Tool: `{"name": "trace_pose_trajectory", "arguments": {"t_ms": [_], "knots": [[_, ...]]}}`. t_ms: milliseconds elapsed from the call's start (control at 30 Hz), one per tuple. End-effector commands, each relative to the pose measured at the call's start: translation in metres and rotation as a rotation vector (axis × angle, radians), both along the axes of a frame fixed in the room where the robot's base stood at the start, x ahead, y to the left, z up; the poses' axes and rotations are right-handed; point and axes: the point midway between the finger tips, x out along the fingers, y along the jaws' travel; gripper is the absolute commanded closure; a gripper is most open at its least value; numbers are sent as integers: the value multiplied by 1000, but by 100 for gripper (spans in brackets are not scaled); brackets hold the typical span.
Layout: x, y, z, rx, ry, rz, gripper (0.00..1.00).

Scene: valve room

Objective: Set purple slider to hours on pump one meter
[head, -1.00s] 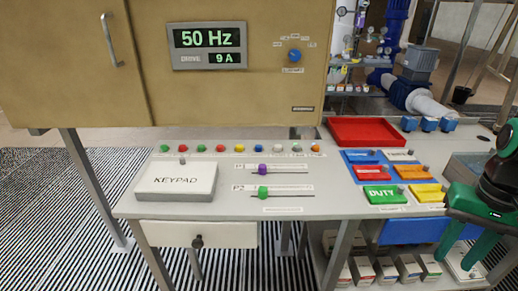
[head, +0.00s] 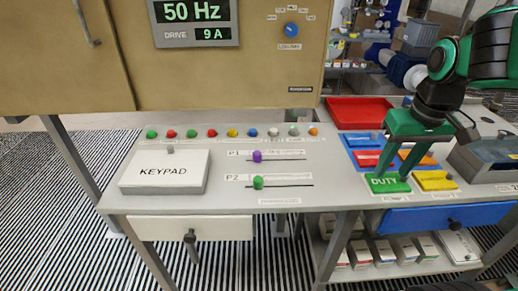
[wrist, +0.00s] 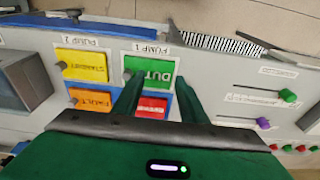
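The purple slider (head: 257,156) sits near the left end of its horizontal track, in the row marked P1 on the grey desk. The small print above the track is too fine to read. The purple slider also shows at the right of the wrist view (wrist: 263,123). My gripper (head: 392,174) is right of the slider in the head view, pointing down over the green DUTY plate (head: 389,184). Its fingers are spread with nothing between them; I cannot tell whether they touch the plate. In the wrist view the fingers (wrist: 157,88) frame the DUTY plate's area.
A green slider (head: 258,182) is on the P2 track just below. A keypad box (head: 165,172) stands left; a row of coloured buttons (head: 232,132) runs behind. A red tray (head: 358,111) and a grey bin (head: 490,160) are at right. The desk between sliders and plates is clear.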

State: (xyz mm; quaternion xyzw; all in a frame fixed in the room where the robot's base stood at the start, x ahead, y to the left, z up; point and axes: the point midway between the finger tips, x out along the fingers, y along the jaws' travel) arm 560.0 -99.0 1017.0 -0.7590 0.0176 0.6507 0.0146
Motion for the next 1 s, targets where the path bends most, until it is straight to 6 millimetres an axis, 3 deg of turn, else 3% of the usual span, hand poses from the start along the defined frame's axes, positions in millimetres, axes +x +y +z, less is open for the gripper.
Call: {"name": "trace_pose_trajectory", "arguments": {"t_ms": [33,133,200,300,400,500,633,1000], "knots": [[33,39,10,-1,-37,145,61],[75,115,27,15,-108,389,61],[93,165,36,34,-148,530,61],[104,222,46,60,-192,678,61],[107,256,51,79,-217,763,61],[108,270,51,88,-227,797,61],[111,274,40,89,-227,800,61],[129,288,-19,88,-225,794,61]]}}
